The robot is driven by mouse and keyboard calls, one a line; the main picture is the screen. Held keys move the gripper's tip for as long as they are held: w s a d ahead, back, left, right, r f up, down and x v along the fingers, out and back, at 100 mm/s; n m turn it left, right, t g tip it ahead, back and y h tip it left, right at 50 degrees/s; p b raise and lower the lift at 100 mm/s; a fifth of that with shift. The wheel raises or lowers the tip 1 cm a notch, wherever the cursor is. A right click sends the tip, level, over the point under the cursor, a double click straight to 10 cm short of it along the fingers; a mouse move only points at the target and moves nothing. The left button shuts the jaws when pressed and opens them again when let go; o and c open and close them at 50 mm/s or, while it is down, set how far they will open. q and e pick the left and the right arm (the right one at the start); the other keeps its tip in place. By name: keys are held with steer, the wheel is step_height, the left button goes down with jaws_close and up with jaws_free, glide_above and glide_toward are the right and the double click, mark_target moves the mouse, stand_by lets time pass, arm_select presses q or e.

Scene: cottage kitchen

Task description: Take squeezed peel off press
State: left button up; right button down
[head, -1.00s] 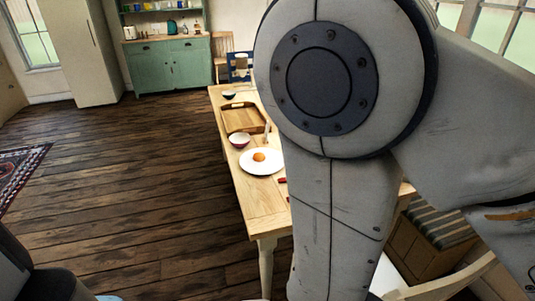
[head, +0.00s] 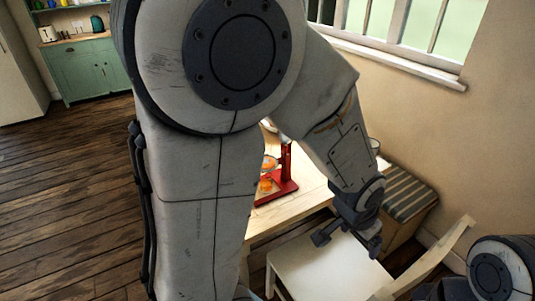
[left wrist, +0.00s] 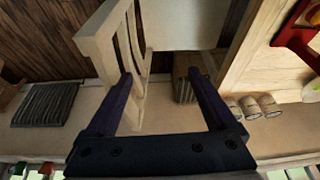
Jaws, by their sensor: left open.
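A red press (head: 288,165) stands on the wooden table, partly hidden behind my arm. Orange pieces (head: 266,185) show at it, but I cannot tell whether they are squeezed peel or whole fruit. Part of the red press also shows at the upper right of the left wrist view (left wrist: 297,36). My left gripper (head: 347,243) is open and empty over the white chair, to the right of the press and apart from it. Its two spread fingers show in the left wrist view (left wrist: 160,74), with nothing between them. My right gripper is not visible.
The white chair (head: 318,268) stands at the table's near side. A bench with a striped cushion (head: 408,198) is beside the wall under the window. Several small pale jars (left wrist: 249,107) show in the left wrist view. My large arm blocks much of the table (head: 305,203).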

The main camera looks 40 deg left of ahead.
arm_select(q)
steer(key=w+a+f+n+t, duration=0.1)
steer(key=w+a+f+t, duration=0.1)
steer(key=w+a, duration=0.35)
steer(key=n+t+y+p, duration=0.3)
steer(key=n+t+y, duration=0.4)
steer(key=t, duration=0.1)
glide_toward(265, 161)
steer(key=shift+n+g, duration=0.3)
steer(key=x, duration=0.3)
steer(key=p+x, duration=0.1)
steer(key=x, duration=0.1)
steer(key=shift+w+a+r, duration=0.1)
steer(key=shift+w+r, duration=0.05)
steer(key=shift+r, duration=0.2)
steer(key=shift+w+a+f+p, duration=0.15)
steer(key=shift+w+p, duration=0.35)
steer(key=shift+w, duration=0.05)
steer(key=p+x, duration=0.1)
steer(key=x, duration=0.2)
steer(key=shift+f, duration=0.1)
steer(key=shift+w+a+f, duration=0.25)
steer(key=shift+w, duration=0.25)
steer(key=c, duration=0.6)
